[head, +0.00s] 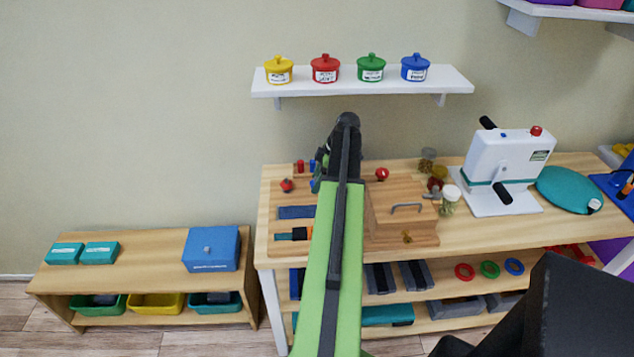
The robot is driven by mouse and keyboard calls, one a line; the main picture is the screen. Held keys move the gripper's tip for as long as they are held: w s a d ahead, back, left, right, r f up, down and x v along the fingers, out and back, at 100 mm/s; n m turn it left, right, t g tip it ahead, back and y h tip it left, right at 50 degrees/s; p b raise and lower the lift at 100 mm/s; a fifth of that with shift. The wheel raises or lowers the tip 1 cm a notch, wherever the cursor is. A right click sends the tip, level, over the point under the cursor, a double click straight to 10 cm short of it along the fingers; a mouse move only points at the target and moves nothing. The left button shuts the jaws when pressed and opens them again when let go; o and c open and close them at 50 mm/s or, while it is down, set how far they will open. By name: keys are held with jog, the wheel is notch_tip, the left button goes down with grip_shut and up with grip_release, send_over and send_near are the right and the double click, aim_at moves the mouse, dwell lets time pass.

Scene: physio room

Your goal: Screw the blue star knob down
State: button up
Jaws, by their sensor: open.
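My green and black arm reaches up over the workbench. My gripper (319,178) hangs at its far end, mostly hidden behind the arm, with dark parts showing just left of it. It looks open, with nothing visible in it. A small blue piece (313,166) shows on the wooden board close beside the gripper; it may be the blue star knob, but it is too small and covered to tell its shape. Whether my gripper touches it cannot be told. A red piece (300,166) stands beside it, and a red knob (287,185) sits nearer on the board.
A wooden box with a handle (390,214) stands right of my arm, with a red knob (382,174) behind it. Jars (449,197) and a white crank machine (504,160) are further right. A white shelf (360,88) with colored pots hangs above.

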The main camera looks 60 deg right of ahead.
jog(key=shift+c, duration=0.5)
grip_shut()
